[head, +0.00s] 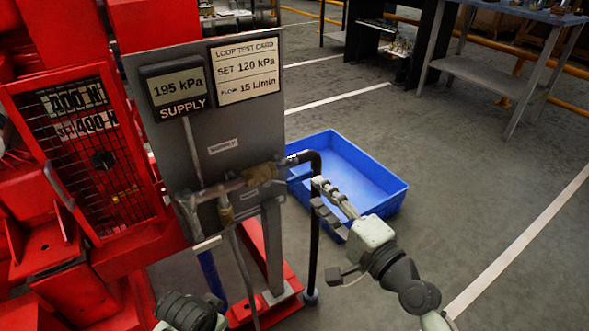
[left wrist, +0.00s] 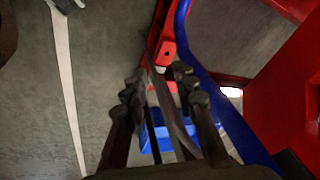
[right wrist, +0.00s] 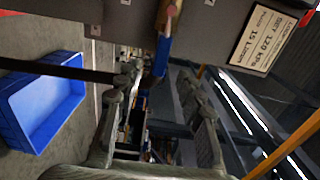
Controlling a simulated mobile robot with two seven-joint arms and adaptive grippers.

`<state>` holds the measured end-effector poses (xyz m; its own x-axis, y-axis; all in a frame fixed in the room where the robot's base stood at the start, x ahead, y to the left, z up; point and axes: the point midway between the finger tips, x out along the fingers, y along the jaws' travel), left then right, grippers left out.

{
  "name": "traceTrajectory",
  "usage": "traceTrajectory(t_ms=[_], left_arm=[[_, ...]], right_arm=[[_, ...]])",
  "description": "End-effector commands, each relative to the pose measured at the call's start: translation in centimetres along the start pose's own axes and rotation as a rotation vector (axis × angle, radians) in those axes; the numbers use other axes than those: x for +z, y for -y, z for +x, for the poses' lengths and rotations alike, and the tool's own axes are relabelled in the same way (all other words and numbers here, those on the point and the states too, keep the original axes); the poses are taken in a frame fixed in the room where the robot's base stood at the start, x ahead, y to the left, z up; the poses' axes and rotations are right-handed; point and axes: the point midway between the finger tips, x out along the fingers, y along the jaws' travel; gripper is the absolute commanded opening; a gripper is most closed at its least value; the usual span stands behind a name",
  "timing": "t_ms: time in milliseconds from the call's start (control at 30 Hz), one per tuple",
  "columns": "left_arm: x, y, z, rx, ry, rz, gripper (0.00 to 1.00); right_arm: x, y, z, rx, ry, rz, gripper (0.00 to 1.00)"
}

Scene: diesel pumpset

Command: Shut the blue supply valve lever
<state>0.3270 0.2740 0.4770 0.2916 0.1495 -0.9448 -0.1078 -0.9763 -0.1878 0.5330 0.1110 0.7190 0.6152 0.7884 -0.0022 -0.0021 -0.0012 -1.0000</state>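The blue supply valve lever (right wrist: 162,56) shows in the right wrist view as a blue bar below a copper-coloured pipe, ahead of the fingertips. In the head view I cannot tell it apart from the blue tray behind. The brass valve body (head: 260,174) sits on the pipe across the grey panel (head: 240,125). My right gripper (head: 317,193) is open and empty, right of the valve, with a gap between its fingers in the right wrist view (right wrist: 155,78). My left gripper (left wrist: 157,85) is open and low in front of the stand; its fingers are unclear in the head view.
A black pipe (head: 315,240) drops from the valve's right end, close to my right gripper. A blue tray (head: 385,185) lies on the floor behind. The gauge (head: 178,88) reads 195 kPa. A red machine (head: 95,150) fills the left; floor at right is clear.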

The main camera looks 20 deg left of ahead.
Motion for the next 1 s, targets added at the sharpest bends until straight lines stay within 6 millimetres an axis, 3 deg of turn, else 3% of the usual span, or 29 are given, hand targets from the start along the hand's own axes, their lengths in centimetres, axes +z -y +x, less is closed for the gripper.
traceTrajectory(t_ms=[433, 833, 1000], left_arm=[[0.6, -0.8, 0.9, 0.017, 0.015, -0.007, 0.28], [0.4, -0.6, 0.7, 0.011, 0.009, -0.003, 0.28], [0.4, -0.3, 0.7, 0.006, 0.008, 0.002, 0.28]], right_arm=[[0.0, 0.1, 6.5, -0.003, -0.001, 0.0, 0.38], [0.0, 0.1, 7.4, -0.001, -0.001, -0.001, 0.38], [0.0, 0.1, 7.3, -0.001, 0.0, -0.001, 0.17]])
